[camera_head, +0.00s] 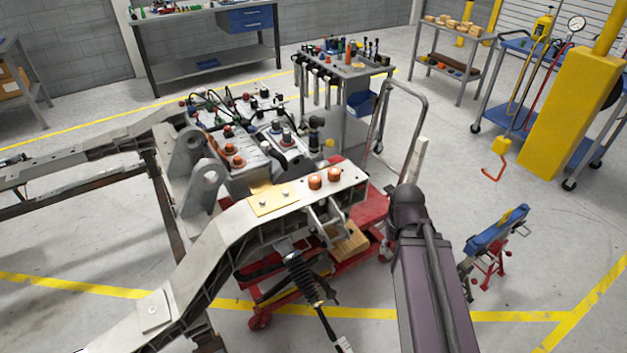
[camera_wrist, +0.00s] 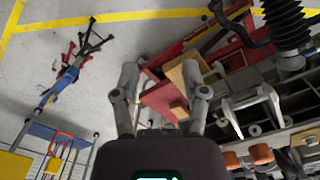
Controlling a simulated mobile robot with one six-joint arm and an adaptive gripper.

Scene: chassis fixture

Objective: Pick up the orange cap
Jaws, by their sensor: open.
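Two orange caps (camera_head: 315,182) (camera_head: 334,174) stand side by side on the pale chassis rail (camera_head: 245,222) in the head view. More orange-brown caps (camera_head: 238,162) sit on the block behind the rail. In the wrist view, two orange caps (camera_wrist: 262,154) (camera_wrist: 231,160) show at the lower right, beside the right finger and outside the jaws. My gripper (camera_wrist: 160,72) is open, with nothing held between its two grey fingers. In the head view my arm rises right of the rail, and I cannot make out the fingers there.
A red cart (camera_head: 368,207) stands under the rail, with a coil shock absorber (camera_head: 300,275) in front. A tall grey handle (camera_head: 420,110) rises behind my arm. A blue-topped stand (camera_head: 497,230) is at the right. Open floor lies between stand and cart.

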